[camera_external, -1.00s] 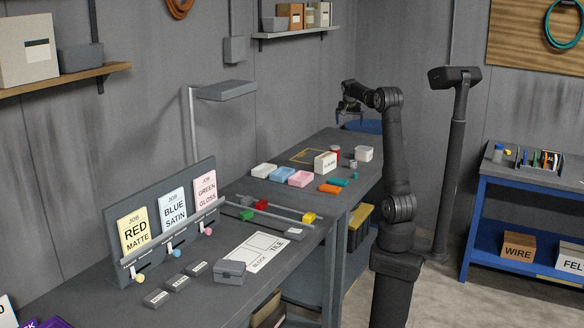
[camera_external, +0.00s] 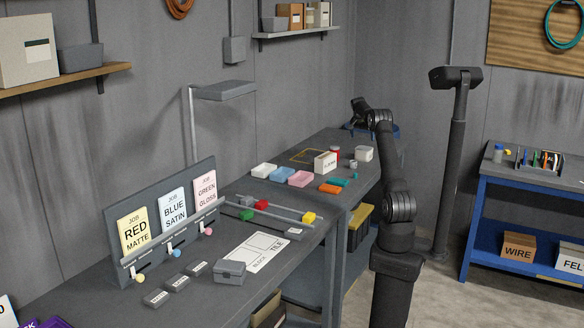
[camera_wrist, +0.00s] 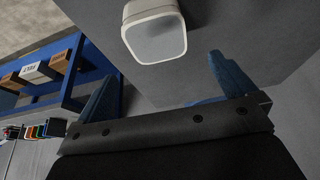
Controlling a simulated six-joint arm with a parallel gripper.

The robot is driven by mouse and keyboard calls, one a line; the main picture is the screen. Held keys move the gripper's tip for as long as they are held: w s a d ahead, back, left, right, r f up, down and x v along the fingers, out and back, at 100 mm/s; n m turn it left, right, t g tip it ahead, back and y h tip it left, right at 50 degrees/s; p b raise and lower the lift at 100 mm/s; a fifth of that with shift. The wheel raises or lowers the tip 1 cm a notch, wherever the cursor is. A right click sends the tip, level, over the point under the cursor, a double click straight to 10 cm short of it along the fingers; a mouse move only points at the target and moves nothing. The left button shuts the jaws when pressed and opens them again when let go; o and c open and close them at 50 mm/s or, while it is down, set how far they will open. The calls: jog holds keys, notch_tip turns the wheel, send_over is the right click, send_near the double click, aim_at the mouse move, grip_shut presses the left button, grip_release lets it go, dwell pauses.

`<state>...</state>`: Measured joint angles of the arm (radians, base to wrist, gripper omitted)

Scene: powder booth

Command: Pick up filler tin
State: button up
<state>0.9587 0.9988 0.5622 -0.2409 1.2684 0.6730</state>
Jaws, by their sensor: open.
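I cannot tell for sure which thing is the filler tin. At the far part of the bench stand a small grey tin (camera_external: 353,164), a red tin (camera_external: 335,150) and a white tub (camera_external: 363,153). In the wrist view a white-rimmed tub (camera_wrist: 155,33) with a grey inside shows at the top, beyond my fingertips. My gripper (camera_wrist: 165,82) is open, with its blue fingers apart and nothing between them. In the external view my gripper (camera_external: 358,107) is at the far end of the bench, above and behind the tub. Its fingers are hard to see there.
A white labelled box (camera_external: 325,163) stands left of the grey tin. White, blue and pink trays (camera_external: 301,178) and orange and teal blocks (camera_external: 331,188) lie nearer. A blue thing (camera_external: 394,131) is at the bench's far end. A blue workbench (camera_external: 520,216) stands at the right.

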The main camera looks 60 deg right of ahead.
aim_at(364, 149)
jog(key=x, duration=0.6)
jog(key=shift+d+f, duration=0.1)
jog(key=shift+f, duration=0.1)
jog(key=shift+s+a+x, duration=0.1)
jog(key=shift+s+x, duration=0.05)
jog(key=shift+x, duration=1.2)
jog(key=shift+s+a+x, duration=0.1)
jog(key=shift+x, duration=1.2)
jog(key=c, duration=1.2)
